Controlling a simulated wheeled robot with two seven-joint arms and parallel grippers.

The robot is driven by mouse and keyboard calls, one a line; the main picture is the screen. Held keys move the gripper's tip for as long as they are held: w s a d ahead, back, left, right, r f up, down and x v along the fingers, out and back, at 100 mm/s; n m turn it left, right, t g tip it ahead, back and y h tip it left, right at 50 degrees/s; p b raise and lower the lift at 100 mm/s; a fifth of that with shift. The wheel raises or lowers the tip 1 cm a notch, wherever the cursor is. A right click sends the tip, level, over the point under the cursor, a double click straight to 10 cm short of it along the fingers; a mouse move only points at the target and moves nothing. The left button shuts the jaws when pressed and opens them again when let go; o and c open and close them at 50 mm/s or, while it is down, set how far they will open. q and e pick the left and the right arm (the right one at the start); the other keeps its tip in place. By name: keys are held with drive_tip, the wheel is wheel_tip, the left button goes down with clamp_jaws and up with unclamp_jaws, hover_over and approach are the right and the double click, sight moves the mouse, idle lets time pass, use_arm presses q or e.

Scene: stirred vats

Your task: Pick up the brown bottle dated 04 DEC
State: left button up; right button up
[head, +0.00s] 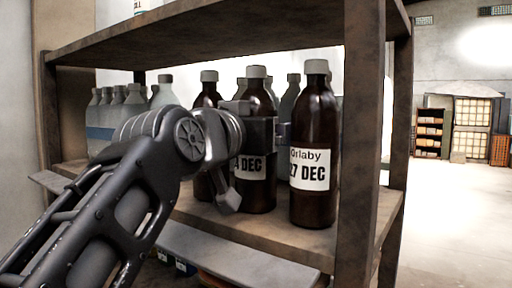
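A brown bottle (261,196) with a pale cap stands upright on the middle shelf. Its white label shows "4 DEC"; the label's left part is hidden by my gripper. My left gripper (257,134) is at this bottle, with dark finger parts across its upper body and a grey piece showing just past its right side. Whether the fingers press on the bottle cannot be told. A second brown bottle (315,130), labelled "Orlaby" and "27 DEC", stands to the right. A third brown bottle (208,95) is partly hidden behind my gripper. My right gripper is out of view.
The shelf board (285,235) has a brown right front post (358,150) close beside the 27 DEC bottle. An upper board (210,45) hangs over the bottles. Several clear bottles (134,98) stand at left, and more grey ones behind. Open floor (440,225) lies at right.

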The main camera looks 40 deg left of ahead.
use_arm(q)
drive_tip(key=shift+c, duration=0.3)
clamp_jaws()
idle(0.9)
drive_tip(key=shift+r, duration=0.1)
